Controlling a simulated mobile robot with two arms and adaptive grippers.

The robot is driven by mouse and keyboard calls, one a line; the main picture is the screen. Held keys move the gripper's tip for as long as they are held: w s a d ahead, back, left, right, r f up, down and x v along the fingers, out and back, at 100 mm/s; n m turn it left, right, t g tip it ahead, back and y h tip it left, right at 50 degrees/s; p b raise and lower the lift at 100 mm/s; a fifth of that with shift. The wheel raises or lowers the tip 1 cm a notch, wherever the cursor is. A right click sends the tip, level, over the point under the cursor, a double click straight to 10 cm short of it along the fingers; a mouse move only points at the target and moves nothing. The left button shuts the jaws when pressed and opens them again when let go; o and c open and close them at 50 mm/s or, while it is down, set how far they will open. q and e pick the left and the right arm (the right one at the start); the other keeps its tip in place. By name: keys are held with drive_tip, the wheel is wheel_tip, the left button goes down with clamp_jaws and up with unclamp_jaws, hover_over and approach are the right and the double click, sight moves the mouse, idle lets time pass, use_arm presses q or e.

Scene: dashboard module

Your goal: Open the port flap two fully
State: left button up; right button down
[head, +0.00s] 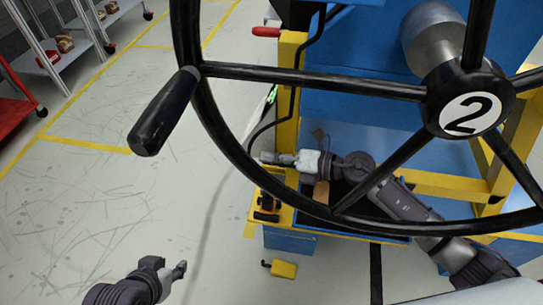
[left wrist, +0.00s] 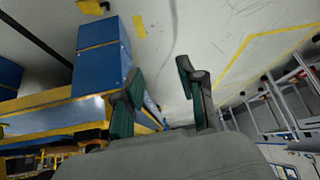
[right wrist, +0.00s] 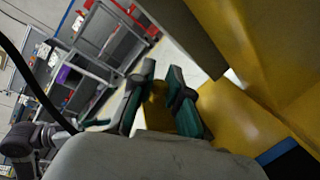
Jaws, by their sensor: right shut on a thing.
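My right gripper (head: 268,158) reaches in behind the rim of the big black handwheel, beside the yellow frame of the blue module. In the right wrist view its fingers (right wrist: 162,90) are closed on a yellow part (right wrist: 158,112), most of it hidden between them. I cannot tell for sure that this part is port flap two. The number 2 shows on the hub of the handwheel (head: 467,112). My left gripper (head: 178,271) is at the bottom left over bare floor. In the left wrist view its fingers (left wrist: 163,95) are apart with nothing between them.
The handwheel's rim and its black knob (head: 163,110) stand close in front. A yellow post (head: 288,75) and a red handle (head: 266,32) are at the module's left side. Shelving (head: 65,48) and a red cart (head: 18,100) stand at the far left. The floor between is free.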

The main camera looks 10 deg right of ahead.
drive_tip(key=shift+w+m+p, duration=0.2)
drive_tip(key=shift+m+p, duration=0.1)
drive_tip(key=shift+p, duration=0.05)
use_arm(q)
drive_tip(key=s+g, duration=0.1)
drive_tip(key=s+a+f+g, duration=0.1)
drive_tip(key=s, duration=0.1)
drive_tip(key=s+g, duration=0.1)
drive_tip(key=s, duration=0.1)
drive_tip(key=shift+s+a+f+y, duration=0.2)
drive_tip(key=shift+a+y, duration=0.15)
drive_tip(key=shift+y, duration=0.05)
use_arm(e)
drive_tip(key=c, duration=1.1)
unclamp_jaws()
drive_tip(key=shift+d, duration=0.1)
drive_tip(key=v, duration=1.2)
